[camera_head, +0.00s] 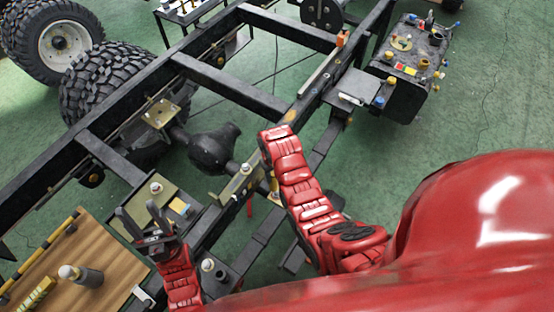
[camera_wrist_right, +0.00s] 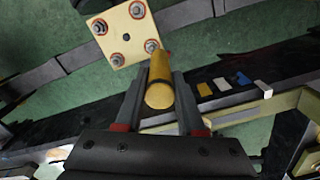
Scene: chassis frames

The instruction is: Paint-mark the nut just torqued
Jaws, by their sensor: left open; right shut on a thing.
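My right gripper (camera_wrist_right: 160,105) is shut on a yellow cylindrical marker (camera_wrist_right: 159,95) in the right wrist view. The marker's far end is close beside the lower right nut (camera_wrist_right: 152,46) on a cream square plate (camera_wrist_right: 115,44); I cannot tell whether they touch. The plate carries several nuts, each with a reddish ring around it. In the head view my right arm (camera_head: 296,185) reaches over the chassis rail, and its gripper is hidden. My left gripper (camera_head: 146,222) is open and empty, fingers up, at the lower left.
Black chassis rails (camera_head: 230,88) cross the view. A wooden board (camera_head: 75,265) with a grey, white-topped cylinder (camera_head: 82,275) is at the lower left. A dark box (camera_head: 408,60) with coloured caps stands at the upper right. Green floor at the right is largely clear.

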